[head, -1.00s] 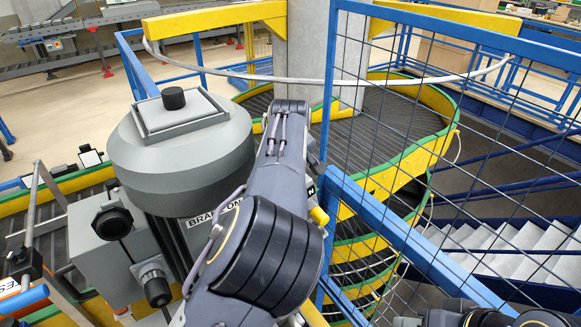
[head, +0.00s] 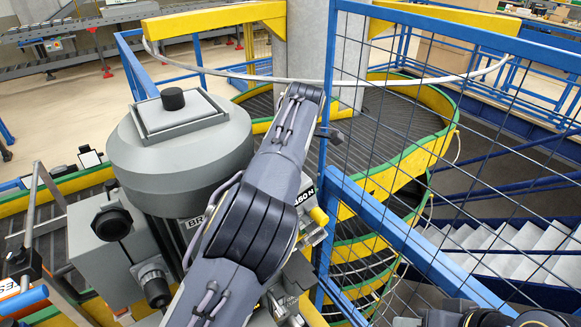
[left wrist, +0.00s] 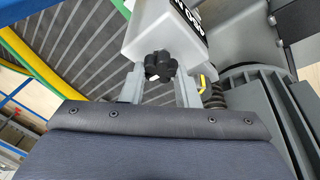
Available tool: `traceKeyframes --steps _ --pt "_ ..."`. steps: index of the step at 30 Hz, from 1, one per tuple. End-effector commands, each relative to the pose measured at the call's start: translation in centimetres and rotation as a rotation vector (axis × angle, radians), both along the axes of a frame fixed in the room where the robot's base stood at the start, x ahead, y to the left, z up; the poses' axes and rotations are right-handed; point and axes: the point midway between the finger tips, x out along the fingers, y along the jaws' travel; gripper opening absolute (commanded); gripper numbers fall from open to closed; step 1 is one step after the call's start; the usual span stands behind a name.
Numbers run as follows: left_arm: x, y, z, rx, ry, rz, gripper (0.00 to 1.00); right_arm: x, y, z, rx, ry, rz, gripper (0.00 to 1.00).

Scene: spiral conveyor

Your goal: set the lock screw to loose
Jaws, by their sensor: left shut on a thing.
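The lock screw is a black lobed knob (left wrist: 160,64) at the top middle of the left wrist view, under a pale grey housing (left wrist: 172,30). My left gripper (left wrist: 160,76) has one grey finger on each side of the knob and is shut on it. Dark gaps beside the knob make the exact contact hard to see. In the head view my left arm crosses the middle, and its own links hide the left gripper and the knob. Only a dark part of my right arm shows at the bottom right of the head view; its gripper is out of view.
A grey drive motor (head: 180,150) stands left of my left arm, with a grey box (head: 100,245) beside it. A blue-framed mesh fence (head: 440,150) stands to the right. The spiral conveyor (head: 385,125) with yellow-green edges lies behind.

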Motion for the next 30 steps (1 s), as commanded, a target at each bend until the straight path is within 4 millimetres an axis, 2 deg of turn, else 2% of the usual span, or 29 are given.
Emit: traceKeyframes --steps 19,20,24,30 --pt "0.05 -0.05 0.07 -0.009 0.009 0.052 0.05 0.0 0.0 0.01 0.0 0.0 0.0 0.37" --pt "0.05 -0.05 0.07 -0.009 0.009 0.052 0.29 0.0 0.0 0.01 0.0 0.0 0.0 0.37" --pt "0.03 -0.05 0.05 -0.009 0.009 0.052 0.48 0.0 0.0 0.01 0.0 0.0 0.0 0.37" --pt "0.03 -0.03 0.02 -0.009 0.01 0.051 0.5 0.0 0.0 0.0 0.0 0.0 0.0 0.37"
